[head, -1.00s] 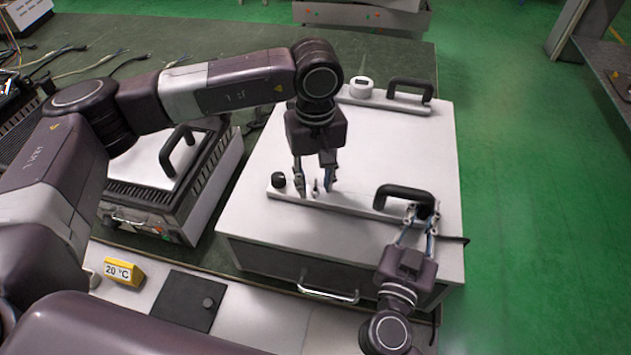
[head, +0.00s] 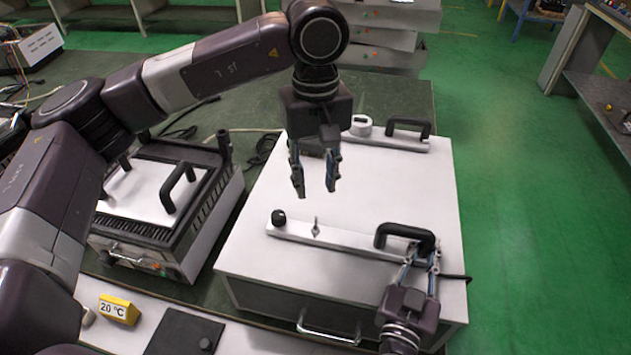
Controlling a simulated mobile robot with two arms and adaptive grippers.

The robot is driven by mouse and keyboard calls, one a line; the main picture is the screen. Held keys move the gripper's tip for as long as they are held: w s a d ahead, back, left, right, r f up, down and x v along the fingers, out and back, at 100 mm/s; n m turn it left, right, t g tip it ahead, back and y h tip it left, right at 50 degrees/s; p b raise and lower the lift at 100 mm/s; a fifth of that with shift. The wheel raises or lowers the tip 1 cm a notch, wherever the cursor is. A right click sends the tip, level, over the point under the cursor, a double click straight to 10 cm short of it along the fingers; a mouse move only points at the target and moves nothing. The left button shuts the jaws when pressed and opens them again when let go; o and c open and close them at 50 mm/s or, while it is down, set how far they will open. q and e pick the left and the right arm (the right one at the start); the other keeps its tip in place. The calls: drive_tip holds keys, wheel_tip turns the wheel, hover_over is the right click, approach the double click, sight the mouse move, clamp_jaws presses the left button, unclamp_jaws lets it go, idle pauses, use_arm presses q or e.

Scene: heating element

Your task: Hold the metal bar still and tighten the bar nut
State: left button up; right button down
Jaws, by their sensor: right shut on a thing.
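The metal bar (head: 345,239) lies across the near part of the white box top, with a black knob (head: 279,217) at its left end and a black handle (head: 405,233) at its right end. The bar nut (head: 315,228) is a small upright piece on the bar, right of the knob. My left gripper (head: 316,192) is open and empty, above the box top and behind the nut, apart from it. My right gripper (head: 421,250) is shut on the right end of the bar, by the handle; its fingertips are partly hidden by the handle.
The white box (head: 370,185) has a second bar with a handle (head: 408,127) and a round white dial (head: 361,126) at its far side. A smaller grill-like unit (head: 150,195) stands left. A yellow 20 °C block (head: 118,310) and a dark plate (head: 186,333) lie in front.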

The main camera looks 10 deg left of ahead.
drive_tip(key=c, duration=1.7)
unclamp_jaws()
drive_tip(key=shift+c, duration=0.2)
